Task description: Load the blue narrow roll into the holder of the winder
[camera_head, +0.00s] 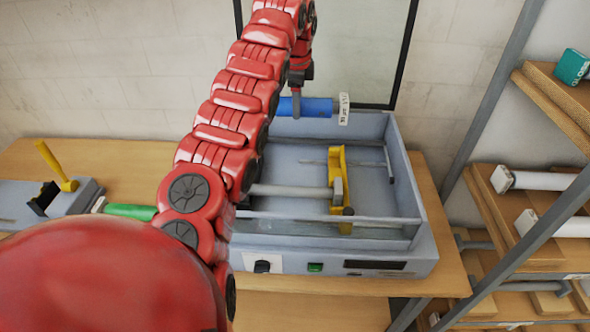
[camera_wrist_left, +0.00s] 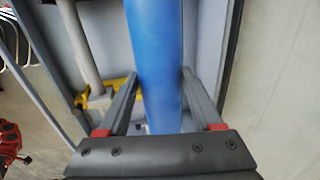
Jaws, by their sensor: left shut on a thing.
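The blue narrow roll (camera_head: 318,107) is held above the back wall of the grey winder (camera_head: 425,245), lying roughly crosswise in the head view. My left arm hides the winder's left side. My right gripper is not in view.
A green roll (camera_head: 130,211) lies left of the winder, near a grey unit with a yellow lever (camera_head: 56,165). Shelves at right hold white rolls (camera_head: 540,180) and a teal box (camera_head: 572,67). A grey post (camera_head: 500,90) stands between winder and shelves.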

